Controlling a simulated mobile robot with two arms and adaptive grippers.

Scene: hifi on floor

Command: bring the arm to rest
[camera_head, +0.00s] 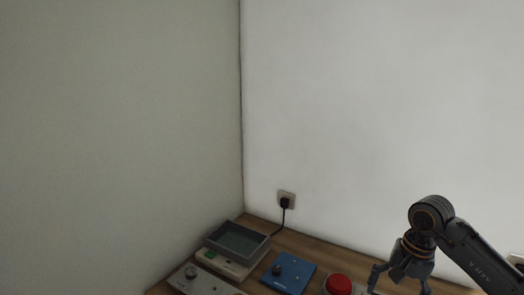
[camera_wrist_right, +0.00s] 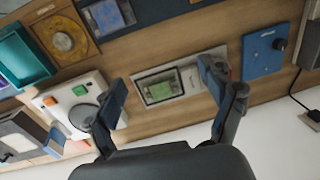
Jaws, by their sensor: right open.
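My right arm comes in from the right in the head view. Its gripper (camera_head: 400,283) points down over the wooden surface, beside the red button (camera_head: 339,284). In the right wrist view the gripper (camera_wrist_right: 163,90) has its two fingers spread wide apart, with nothing between them. Below the fingers lies a small grey-framed device with a green screen (camera_wrist_right: 166,92), and the fingers look apart from it. My left gripper is in neither view.
A black plug sits in a wall socket (camera_head: 286,199). The right wrist view shows a white device (camera_wrist_right: 75,103) and a teal tray (camera_wrist_right: 22,56).

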